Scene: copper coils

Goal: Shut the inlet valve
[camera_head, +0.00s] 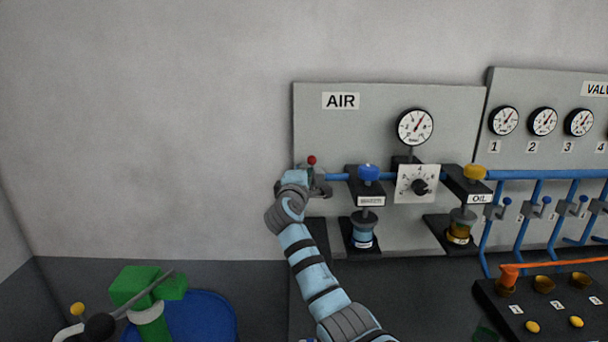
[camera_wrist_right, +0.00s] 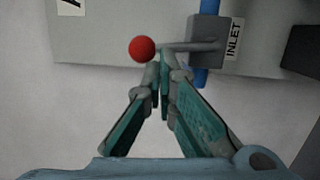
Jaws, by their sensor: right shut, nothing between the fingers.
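The inlet valve has a grey body (camera_wrist_right: 207,38) on a blue pipe, with an INLET label (camera_wrist_right: 234,40) beside it. Its thin lever ends in a red ball (camera_wrist_right: 142,48), which also shows in the head view (camera_head: 311,160) at the left edge of the AIR panel. The lever stands crosswise to the pipe, ball upward in the head view. My right gripper (camera_wrist_right: 163,62) is shut and empty, its fingertips close beside the lever and ball; I cannot tell whether they touch. In the head view the right gripper (camera_head: 318,184) hides the valve body. My left gripper is not in view.
The AIR panel (camera_head: 458,112) carries a gauge (camera_head: 415,127), a blue knob (camera_head: 368,173), a dial (camera_head: 418,185) and a yellow knob (camera_head: 475,172). A row of small valves stands further right. The wall left of the panel is clear.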

